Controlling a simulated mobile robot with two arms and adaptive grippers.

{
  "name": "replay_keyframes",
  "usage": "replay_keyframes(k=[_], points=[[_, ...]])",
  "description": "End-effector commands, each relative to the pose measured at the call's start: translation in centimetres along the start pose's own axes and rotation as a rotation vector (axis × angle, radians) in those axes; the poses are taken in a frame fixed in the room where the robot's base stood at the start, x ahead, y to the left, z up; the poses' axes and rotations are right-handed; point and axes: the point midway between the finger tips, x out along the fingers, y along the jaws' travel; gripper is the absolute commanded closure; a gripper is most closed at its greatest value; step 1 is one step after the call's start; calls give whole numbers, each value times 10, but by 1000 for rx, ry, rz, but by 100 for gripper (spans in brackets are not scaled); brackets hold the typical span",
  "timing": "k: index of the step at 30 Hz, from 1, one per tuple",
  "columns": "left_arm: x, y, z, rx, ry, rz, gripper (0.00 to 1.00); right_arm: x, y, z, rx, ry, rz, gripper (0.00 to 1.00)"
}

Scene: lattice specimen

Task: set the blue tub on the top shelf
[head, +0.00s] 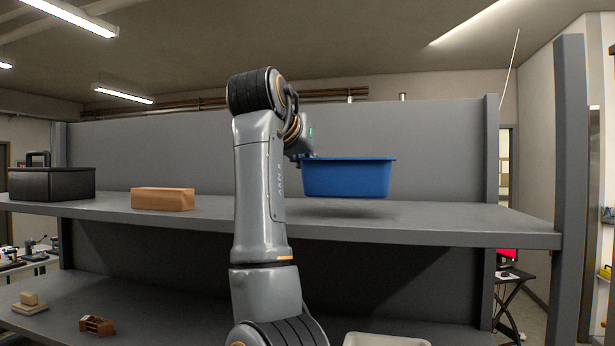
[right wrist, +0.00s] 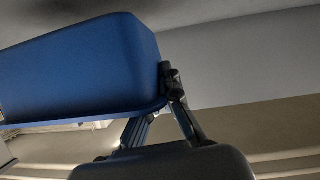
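The blue tub (head: 347,178) hangs upright above the right part of the top shelf (head: 440,224), with a dark shadow under it and what looks like a small gap. In the right wrist view the tub (right wrist: 85,70) fills the upper left. My right gripper (right wrist: 166,95) is shut on the tub's rim there. In the head view my right gripper (head: 305,154) is at the tub's left end, largely hidden by my arm. My left gripper is not in view.
A brown box (head: 162,199) and a black bin (head: 52,184) stand on the top shelf's left side. The shelf is bare right of the tub, up to a grey post (head: 492,150). Below, a lower shelf holds small wooden items (head: 97,325) and a pale container (head: 385,340).

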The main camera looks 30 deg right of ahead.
Motion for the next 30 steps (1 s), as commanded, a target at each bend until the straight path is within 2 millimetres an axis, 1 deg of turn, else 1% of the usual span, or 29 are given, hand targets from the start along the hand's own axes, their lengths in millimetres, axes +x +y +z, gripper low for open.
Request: replay_keyframes(k=[2, 9, 13, 19, 23, 24, 27, 30], points=[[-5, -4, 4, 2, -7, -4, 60, 8, -2, 5, -1, -3, 1, 100], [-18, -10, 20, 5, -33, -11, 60, 15, -4, 26, -2, -2, 0, 100], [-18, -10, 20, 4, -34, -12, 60, 17, -4, 31, -1, -1, 0, 100], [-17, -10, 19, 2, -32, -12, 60, 17, -4, 31, -1, -1, 0, 100], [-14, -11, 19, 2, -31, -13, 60, 19, -5, 35, -1, -1, 0, 100], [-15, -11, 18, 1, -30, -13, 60, 18, -5, 34, -1, -2, 0, 91], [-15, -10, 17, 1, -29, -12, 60, 18, -5, 34, -1, -2, 0, 72], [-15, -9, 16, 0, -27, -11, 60, 18, -5, 34, -1, -2, 0, 72]])
